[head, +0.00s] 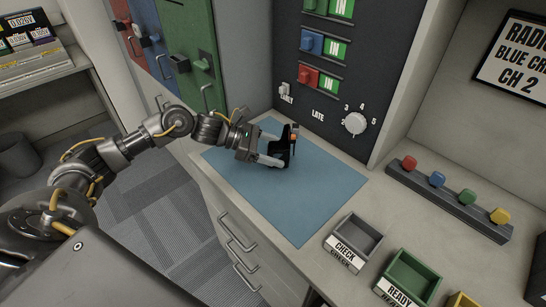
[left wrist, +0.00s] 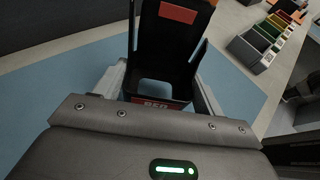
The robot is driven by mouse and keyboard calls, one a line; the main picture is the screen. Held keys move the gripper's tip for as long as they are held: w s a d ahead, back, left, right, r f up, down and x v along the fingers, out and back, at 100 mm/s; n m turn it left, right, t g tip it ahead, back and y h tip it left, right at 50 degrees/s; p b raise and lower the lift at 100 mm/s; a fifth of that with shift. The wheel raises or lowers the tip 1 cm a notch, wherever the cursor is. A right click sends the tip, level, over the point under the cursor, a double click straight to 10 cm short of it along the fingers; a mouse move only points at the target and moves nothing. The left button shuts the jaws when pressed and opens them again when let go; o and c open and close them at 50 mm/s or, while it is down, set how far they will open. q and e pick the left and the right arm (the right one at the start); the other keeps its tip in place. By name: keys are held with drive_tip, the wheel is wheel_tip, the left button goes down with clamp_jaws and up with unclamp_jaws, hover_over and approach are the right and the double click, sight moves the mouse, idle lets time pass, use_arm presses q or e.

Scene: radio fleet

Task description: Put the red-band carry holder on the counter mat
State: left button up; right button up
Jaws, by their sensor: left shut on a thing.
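The red-band carry holder (left wrist: 166,50) is a black open holder with red bands, one lettered RED, in the left wrist view. In the head view the dark holder (head: 283,150) stands roughly upright over the back part of the blue counter mat (head: 305,205). My left gripper (head: 273,160) is shut on the holder, with a finger on each side of it. Whether the holder's base touches the mat or is a little above it, I cannot tell. An orange piece shows at the holder's top in the head view. My right gripper is not in view.
A grey CHECK tray (head: 353,241) and a green READY tray (head: 408,278) stand right of the mat. A rack with coloured knobs (head: 448,199) lies along the back right. A dark panel with a dial (head: 355,123) rises behind the mat. Most of the mat is clear.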

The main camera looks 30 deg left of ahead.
use_arm(q)
wheel_tip(320, 180, down, 2)
drive_tip(key=shift+a+f, duration=0.1)
drive_tip(key=shift+f, duration=0.15)
drive_tip(key=shift+f+b, duration=0.2)
drive_tip(key=shift+b, duration=0.1)
drive_tip(key=o, duration=1)
drive_tip(key=shift+r, duration=0.15)
